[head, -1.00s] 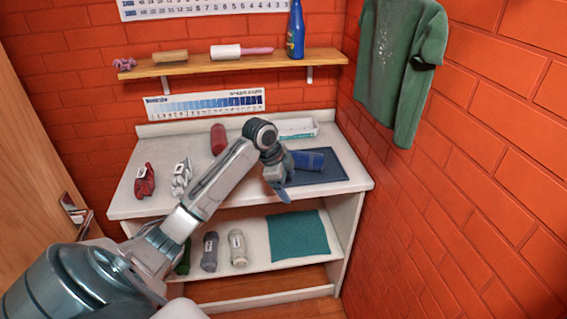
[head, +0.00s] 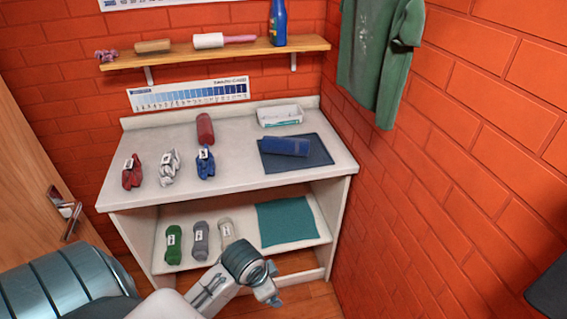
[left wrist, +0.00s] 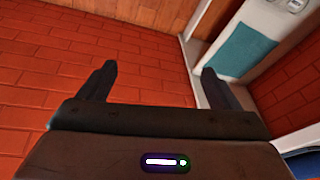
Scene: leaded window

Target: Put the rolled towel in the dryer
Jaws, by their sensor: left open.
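A dark blue roll (head: 285,146), which looks like rolled cloth, lies on a dark blue mat (head: 318,160) at the counter's right. A red roll (head: 205,128) lies near the counter's back; I cannot tell which is the rolled towel. No dryer can be made out. My left gripper (head: 268,293) is low in front of the cabinet, below the lower shelf's front edge. In the left wrist view its two fingers (left wrist: 160,84) are wide apart with nothing between them. My right gripper is not in view.
Red, grey-white and blue labelled bundles (head: 132,172) stand on the counter (head: 235,183). A white tray (head: 280,114) sits behind the mat. The lower shelf holds green, grey and cream bundles (head: 200,240) and a teal mat (head: 285,222). A brick wall (head: 450,150) closes the right side.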

